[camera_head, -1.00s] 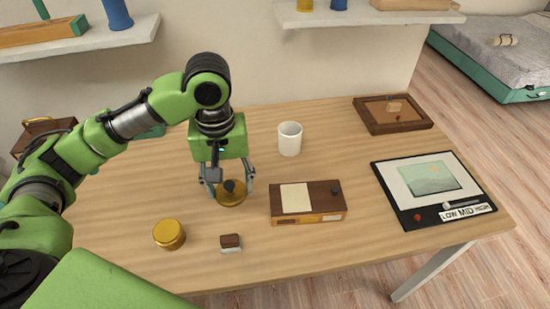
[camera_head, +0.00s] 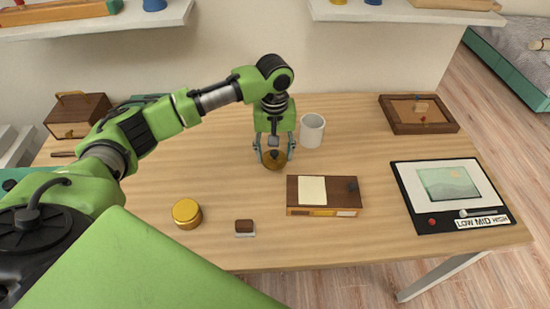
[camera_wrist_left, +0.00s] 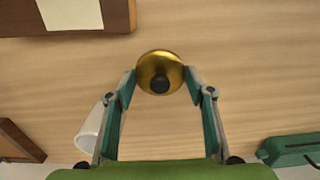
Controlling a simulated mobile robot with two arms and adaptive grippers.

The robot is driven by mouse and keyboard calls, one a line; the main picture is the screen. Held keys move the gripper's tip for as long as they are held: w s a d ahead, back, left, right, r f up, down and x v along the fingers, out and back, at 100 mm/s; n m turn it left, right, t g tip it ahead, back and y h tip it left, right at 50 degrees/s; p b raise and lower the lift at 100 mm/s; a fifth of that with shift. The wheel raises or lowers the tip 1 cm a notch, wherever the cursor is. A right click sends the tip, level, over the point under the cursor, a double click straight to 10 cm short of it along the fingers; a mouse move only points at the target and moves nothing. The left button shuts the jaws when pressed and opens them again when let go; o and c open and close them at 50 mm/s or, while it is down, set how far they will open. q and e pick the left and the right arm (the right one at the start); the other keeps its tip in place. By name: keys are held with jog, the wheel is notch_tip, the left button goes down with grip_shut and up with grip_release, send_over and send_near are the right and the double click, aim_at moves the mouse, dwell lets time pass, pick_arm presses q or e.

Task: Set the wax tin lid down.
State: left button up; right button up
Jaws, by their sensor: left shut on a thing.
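The wax tin lid (camera_head: 274,162) is a round gold disc with a black knob. My left gripper (camera_head: 273,156) points down and is shut on the lid, with a finger at either side of its rim. In the left wrist view the lid (camera_wrist_left: 152,62) sits between the fingertips (camera_wrist_left: 160,76), its knob facing the camera. The lid is low over the wooden table (camera_head: 150,245); I cannot tell whether it touches the top. A round gold tin (camera_head: 187,213) stands at the front left of the table. My right gripper is not in view.
A white mug (camera_head: 312,130) stands close right of the gripper. A brown box with a pale panel (camera_head: 312,190) lies in front. A small brown-and-white block (camera_head: 245,227), a wooden tray (camera_head: 386,116) and a black-framed panel (camera_head: 408,205) are also there. The table left of the gripper is bare.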

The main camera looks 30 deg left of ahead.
aim_at(276, 159)
pick_arm(q)
jog(key=shift+w+f, duration=0.2)
jog(key=shift+f, duration=0.05)
notch_tip(276, 159, down, 2)
jog(key=shift+w+f+p, duration=0.1)
jog(key=shift+p, duration=0.4)
jog(key=shift+f, duration=0.55)
jog(key=o, duration=1.5)
jog(key=shift+f, duration=0.15)
jog(key=shift+r, duration=0.4)
notch_tip(276, 159, up, 12)
jog(key=shift+f+b, duration=0.2)
jog(key=shift+b, duration=0.75)
